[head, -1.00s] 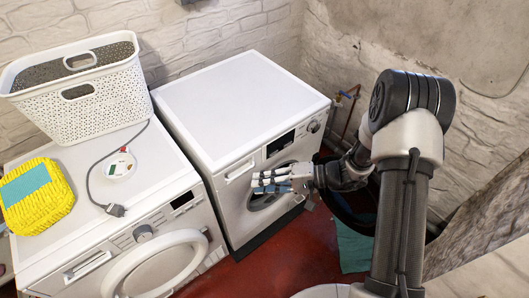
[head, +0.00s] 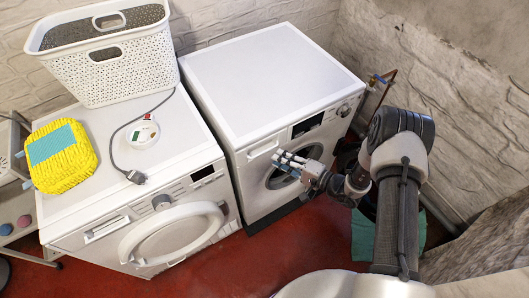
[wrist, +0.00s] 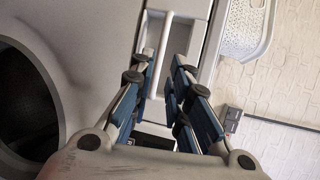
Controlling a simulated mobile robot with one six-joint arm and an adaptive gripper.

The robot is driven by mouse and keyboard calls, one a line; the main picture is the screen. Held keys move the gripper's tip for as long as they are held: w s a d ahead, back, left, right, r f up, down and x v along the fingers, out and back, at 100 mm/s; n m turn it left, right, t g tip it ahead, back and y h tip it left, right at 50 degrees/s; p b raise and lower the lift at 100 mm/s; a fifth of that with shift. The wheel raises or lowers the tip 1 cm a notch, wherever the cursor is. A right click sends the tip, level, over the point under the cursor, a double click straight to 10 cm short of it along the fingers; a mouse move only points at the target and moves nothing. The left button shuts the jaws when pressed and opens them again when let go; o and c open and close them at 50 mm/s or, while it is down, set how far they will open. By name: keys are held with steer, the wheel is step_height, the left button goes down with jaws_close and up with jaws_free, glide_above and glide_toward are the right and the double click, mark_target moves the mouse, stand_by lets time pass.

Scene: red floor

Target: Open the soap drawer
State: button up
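The soap drawer (head: 262,148) is the shut front panel at the upper left of the right-hand white washing machine (head: 300,128). In the wrist view, its pale upright handle bar and recess (wrist: 163,48) show beyond my fingertips. My gripper (head: 287,161) is in front of this machine, just right of and below the drawer in the head view. In the wrist view my gripper (wrist: 162,66) is open, with its blue-padded fingers apart and nothing between them. The handle lines up roughly with the gap. I see no contact.
The round door (head: 285,178) is beside my gripper; its dark opening (wrist: 25,105) shows at left in the wrist view. A second washer (head: 180,205) stands left, bearing a white basket (head: 135,72), yellow bundle (head: 75,172) and corded plug. Red floor is clear in front.

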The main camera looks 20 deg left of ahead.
mark_target(264, 151)
steer(key=b+x, duration=0.1)
steer(key=x, duration=0.7)
steer(key=shift+r+b, duration=0.1)
steer(key=shift+b, duration=0.2)
jaws_close()
steer(key=shift+d, duration=0.1)
